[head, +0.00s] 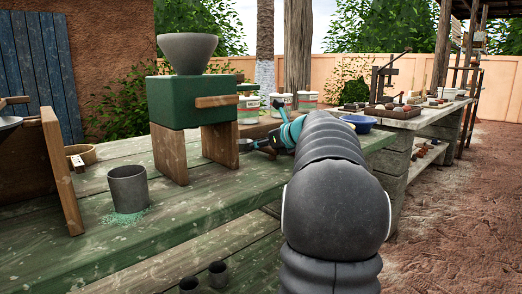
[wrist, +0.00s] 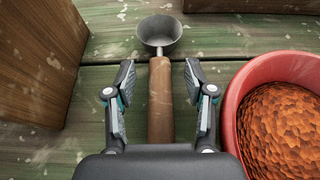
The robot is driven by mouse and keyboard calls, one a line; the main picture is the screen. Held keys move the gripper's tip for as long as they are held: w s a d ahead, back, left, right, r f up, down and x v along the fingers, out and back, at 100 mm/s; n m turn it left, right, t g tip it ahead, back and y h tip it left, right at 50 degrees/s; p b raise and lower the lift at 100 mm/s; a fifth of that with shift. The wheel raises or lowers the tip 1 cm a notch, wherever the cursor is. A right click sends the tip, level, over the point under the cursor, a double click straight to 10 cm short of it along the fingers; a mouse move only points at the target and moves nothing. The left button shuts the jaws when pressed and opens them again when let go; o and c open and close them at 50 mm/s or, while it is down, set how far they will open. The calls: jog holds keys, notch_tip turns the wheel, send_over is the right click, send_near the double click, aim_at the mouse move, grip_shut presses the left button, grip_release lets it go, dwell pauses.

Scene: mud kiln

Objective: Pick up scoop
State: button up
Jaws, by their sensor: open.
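The scoop, with a grey metal bowl (wrist: 159,32) and a brown wooden handle (wrist: 160,98), lies on the green plank table (wrist: 105,45). In the wrist view its handle runs between the two open fingers of my gripper (wrist: 160,85), with a gap on each side. The near end of the handle is hidden behind my gripper's body. In the head view my gripper (head: 272,140) is over the table behind my dark arm. The scoop's bowl (head: 245,145) shows small beside it, and its handle is mostly hidden there.
A red bowl of orange flakes (wrist: 228,110) stands close to the right finger. A wooden block (wrist: 40,55) stands to the left. In the head view, a green hopper machine (head: 190,102) and a grey cup (head: 128,188) stand on the table to the left.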

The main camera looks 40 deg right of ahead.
grip_shut()
jog(key=shift+r, duration=0.1)
